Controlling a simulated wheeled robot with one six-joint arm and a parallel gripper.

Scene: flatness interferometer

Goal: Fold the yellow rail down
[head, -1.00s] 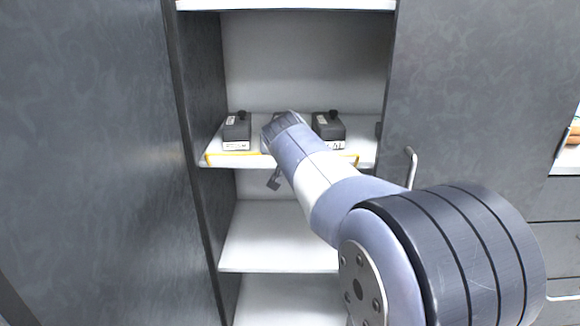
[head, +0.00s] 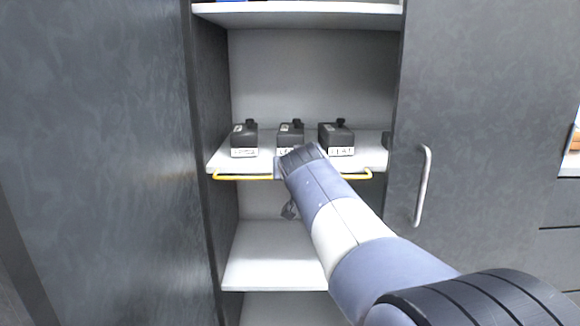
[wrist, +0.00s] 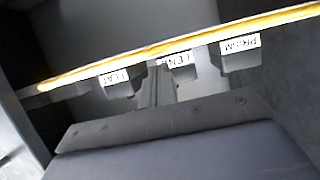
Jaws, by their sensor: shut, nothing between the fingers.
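The yellow rail (head: 243,177) runs across the front of the middle shelf (head: 222,160), at about the shelf's front edge and a little below its top. My arm hides its middle in the head view. In the wrist view the rail (wrist: 215,37) crosses the upper picture as a slanted bar. My gripper (wrist: 157,80) shows there as shut, narrow fingers pointing at the rail, with nothing between them. Its tips are close to the rail's middle; I cannot tell whether they touch. In the head view the fingers are hidden behind my wrist.
Three dark labelled boxes stand on the shelf behind the rail: PRISM (head: 244,139), LENS (head: 291,134) and FLAT (head: 336,138). Dark cabinet panels flank the opening, the right one with a handle (head: 423,186). A lower shelf (head: 262,255) looks empty.

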